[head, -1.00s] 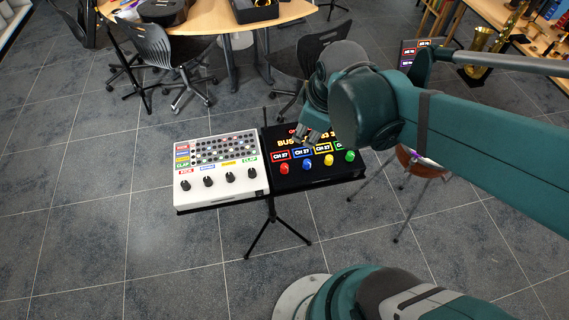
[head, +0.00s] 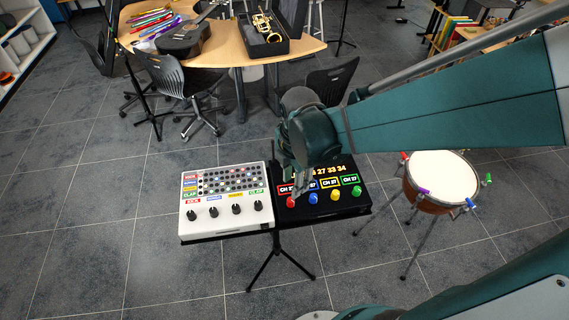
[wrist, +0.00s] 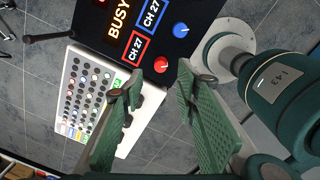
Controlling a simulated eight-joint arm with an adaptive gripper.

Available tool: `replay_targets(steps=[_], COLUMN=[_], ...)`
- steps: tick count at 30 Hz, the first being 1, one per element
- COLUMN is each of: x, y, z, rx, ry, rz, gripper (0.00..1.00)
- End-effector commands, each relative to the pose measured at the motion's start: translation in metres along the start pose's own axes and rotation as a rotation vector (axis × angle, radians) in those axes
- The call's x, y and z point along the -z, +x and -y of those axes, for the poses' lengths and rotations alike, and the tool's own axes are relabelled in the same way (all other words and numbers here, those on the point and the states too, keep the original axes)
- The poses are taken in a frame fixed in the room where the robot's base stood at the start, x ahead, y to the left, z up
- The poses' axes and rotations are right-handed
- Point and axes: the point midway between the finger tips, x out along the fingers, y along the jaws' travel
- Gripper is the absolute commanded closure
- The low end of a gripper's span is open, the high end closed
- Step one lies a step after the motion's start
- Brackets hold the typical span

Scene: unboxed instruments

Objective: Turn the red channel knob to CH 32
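The black channel box (head: 335,211) stands on a stand. Its display lists BUSY numbers, partly hidden by my arm in the head view; 27, 33 and 34 are readable. The red knob (head: 291,202) sits front left on the box, below a red-framed label (wrist: 135,48) reading CH 27. The blue knob (head: 312,199), yellow knob (head: 335,195) and green knob (head: 357,191) follow to the right. My gripper (wrist: 156,86) is open and empty. In the wrist view the red knob (wrist: 161,65) shows beyond the gap between the fingertips, apparently not gripped.
A white drum machine (head: 228,219) with several black knobs adjoins the box on the left. A drum (head: 441,180) on thin legs stands to the right. Chairs and a wooden table (head: 235,50) stand behind. Open floor lies in front of the stand.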

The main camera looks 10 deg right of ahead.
Motion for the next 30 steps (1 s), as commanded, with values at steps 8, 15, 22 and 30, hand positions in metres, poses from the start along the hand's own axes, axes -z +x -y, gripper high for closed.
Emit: replay_targets(steps=[8,15,22,30], x=[0.006,0.007,0.007,0.007], y=[0.015,0.017,0.017,0.027], z=[-0.003,-0.003,-0.003,-0.003], rx=[0.039,0.043,0.043,0.042], ry=[-0.149,-0.163,-0.162,-0.161], rz=[-0.014,-0.016,-0.016,-0.015], gripper=[0.69,0.69,0.69,0.69])
